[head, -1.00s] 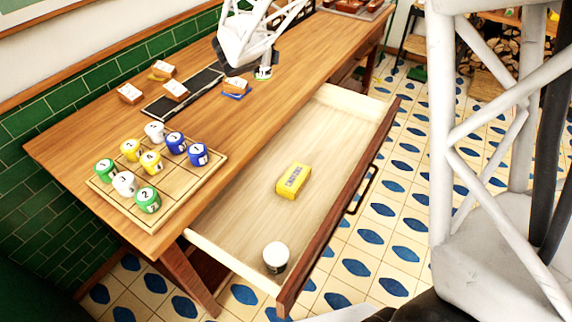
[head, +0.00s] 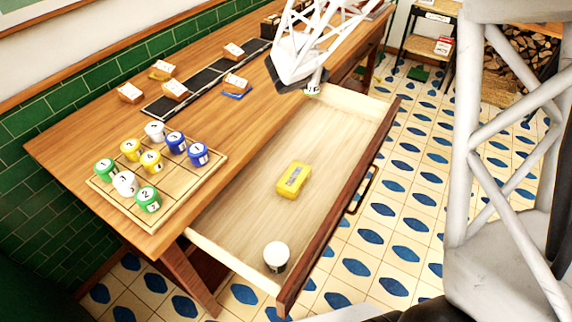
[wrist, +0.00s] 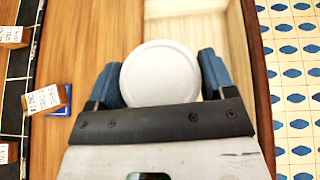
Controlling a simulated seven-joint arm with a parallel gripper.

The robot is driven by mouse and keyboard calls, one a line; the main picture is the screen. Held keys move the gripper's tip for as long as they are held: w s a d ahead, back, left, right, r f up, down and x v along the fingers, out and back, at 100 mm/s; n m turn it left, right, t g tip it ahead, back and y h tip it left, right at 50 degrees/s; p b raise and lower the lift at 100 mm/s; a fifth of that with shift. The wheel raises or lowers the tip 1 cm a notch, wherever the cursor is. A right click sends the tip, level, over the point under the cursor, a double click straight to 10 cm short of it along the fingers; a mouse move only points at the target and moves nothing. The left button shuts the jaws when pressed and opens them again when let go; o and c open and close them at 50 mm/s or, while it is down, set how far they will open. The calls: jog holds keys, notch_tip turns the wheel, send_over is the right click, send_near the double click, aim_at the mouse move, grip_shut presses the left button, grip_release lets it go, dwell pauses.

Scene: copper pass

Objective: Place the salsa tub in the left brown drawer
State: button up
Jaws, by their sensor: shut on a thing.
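My gripper (head: 306,84) is shut on a round tub with a white lid, taken as the salsa tub (wrist: 160,72). In the wrist view its blue fingers sit on both sides of the lid. In the head view my gripper hides most of the tub, and only a bit of its side (head: 313,92) shows. The brown drawer (head: 345,205) is pulled out, with a pale inside. My gripper is near the drawer's far end; in the wrist view the tub is over the drawer's inner edge and pale floor.
In the drawer lie a yellow pack (head: 293,181) and, at the near end, a white-lidded tub (head: 276,256). Free floor lies around them. On the table stand a wooden board (head: 190,195) with several numbered cups, a dark strip (head: 190,103) and several labelled blocks.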

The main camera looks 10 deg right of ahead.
send_over(306, 155)
notch_tip(306, 155, down, 18)
jog(key=shift+f, duration=0.25)
notch_tip(306, 155, down, 6)
jog(key=shift+f, duration=0.15)
dwell(0.7)
jog(key=shift+f, duration=1.85)
jog(key=shift+f, duration=0.15)
jog(key=o, duration=1)
jog(key=shift+o, duration=0.2)
